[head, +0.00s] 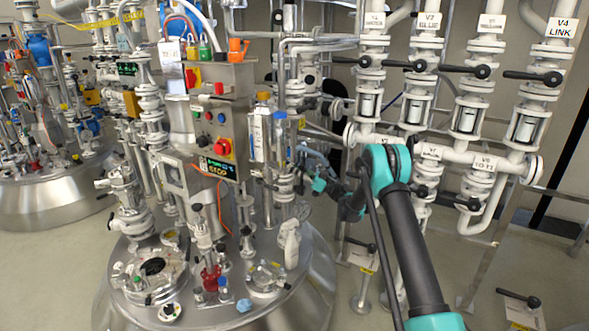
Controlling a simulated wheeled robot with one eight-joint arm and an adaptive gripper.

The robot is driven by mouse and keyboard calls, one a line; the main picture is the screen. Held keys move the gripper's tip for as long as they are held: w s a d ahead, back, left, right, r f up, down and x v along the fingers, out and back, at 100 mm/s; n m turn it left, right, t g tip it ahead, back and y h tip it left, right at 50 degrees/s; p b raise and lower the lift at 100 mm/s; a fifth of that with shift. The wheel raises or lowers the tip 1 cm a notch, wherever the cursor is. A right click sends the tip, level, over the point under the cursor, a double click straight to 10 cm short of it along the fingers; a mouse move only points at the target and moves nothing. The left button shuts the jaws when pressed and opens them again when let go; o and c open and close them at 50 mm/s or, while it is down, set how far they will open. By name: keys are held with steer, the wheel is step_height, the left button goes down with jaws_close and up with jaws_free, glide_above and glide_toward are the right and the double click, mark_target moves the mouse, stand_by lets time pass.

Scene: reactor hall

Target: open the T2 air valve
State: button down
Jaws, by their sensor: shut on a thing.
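My arm reaches in from the lower right and bends back at a teal elbow to the pipework beside the near reactor's column. My gripper (304,160) is small and partly hidden there, among white and steel pipe fittings right of the blue-capped glass tube. It is shut on a small part at this pipework, most likely the T2 air valve's handle. The handle's position and the exact grip are too small to make out. No T2 air label is readable.
The near steel reactor (316,285) fills the lower middle, with a control box (222,120) above. A white pipe rack (450,150) with several black-handled valves, some labelled, stands at right. A second reactor (50,205) is at far left.

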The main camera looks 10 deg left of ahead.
steer(key=shift+s, duration=0.15)
steer(key=c, duration=1.4)
jaws_free()
steer(key=v, duration=1.2)
